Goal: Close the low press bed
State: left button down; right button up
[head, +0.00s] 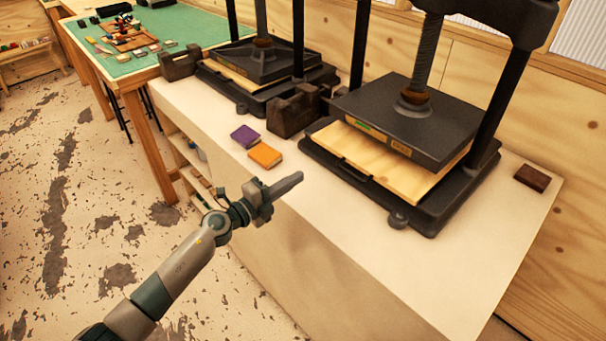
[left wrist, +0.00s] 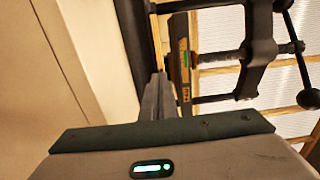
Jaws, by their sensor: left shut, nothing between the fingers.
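Two black screw presses stand on the pale bench. The nearer press has a dark upper plate (head: 405,115), a light wooden bed (head: 385,165) sticking out toward the front, and a black bar handle (head: 355,169) at its front edge. The farther press (head: 265,65) also shows a wooden board under its plate. I cannot tell which bed is the low one. My left gripper (head: 299,176) is shut and empty, in front of the nearer press and left of its handle, apart from it. In the left wrist view the fingers (left wrist: 157,95) point toward the press (left wrist: 182,60). My right gripper is not in view.
A purple block (head: 245,136) and an orange block (head: 265,155) lie on the bench (head: 380,270) left of the nearer press. Dark blocks (head: 293,112) stand between the presses. A brown block (head: 532,178) lies at the right. The front right bench top is clear.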

pick_arm(q)
jog(key=shift+s+a+f, duration=0.1)
jog(key=shift+s+a, duration=0.1)
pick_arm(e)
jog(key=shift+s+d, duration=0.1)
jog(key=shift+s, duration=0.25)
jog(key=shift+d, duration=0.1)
